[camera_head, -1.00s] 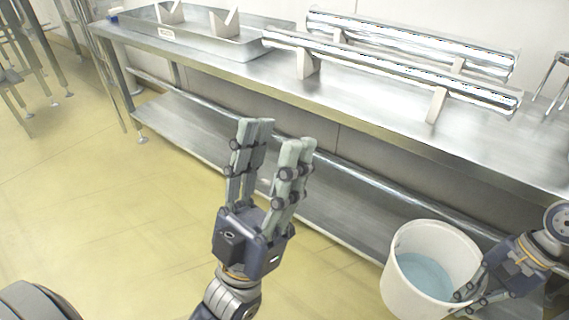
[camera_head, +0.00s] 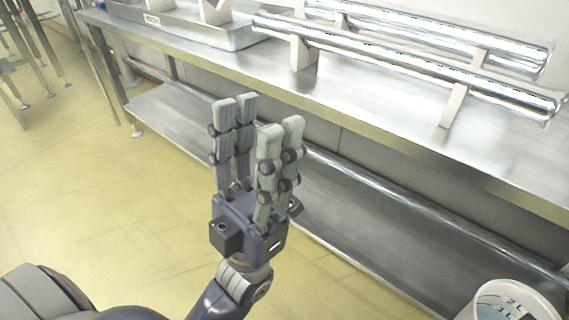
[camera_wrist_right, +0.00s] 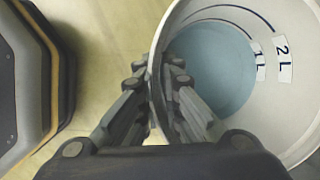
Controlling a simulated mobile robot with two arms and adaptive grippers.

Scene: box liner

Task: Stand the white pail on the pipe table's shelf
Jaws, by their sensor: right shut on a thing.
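The white pail (camera_head: 510,291) is cut off at the bottom right corner of the head view. The right wrist view shows inside the pail (camera_wrist_right: 296,112), with litre marks on its wall and a light blue area at the bottom. My right gripper (camera_wrist_right: 157,72) is shut on the pail's wall at the rim, one finger side inside and one outside. It is out of the head view. The metal pipe table (camera_head: 385,95) has a low shelf (camera_head: 350,225), bare where it shows. My left gripper (camera_head: 256,112) is open and empty in front of the table.
Two shiny pipes (camera_head: 400,62) lie on white supports on the tabletop. A metal tray (camera_head: 238,38) stands at the tabletop's left end. A rail (camera_head: 400,195) runs along above the shelf. The yellow floor (camera_head: 110,200) at left is clear.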

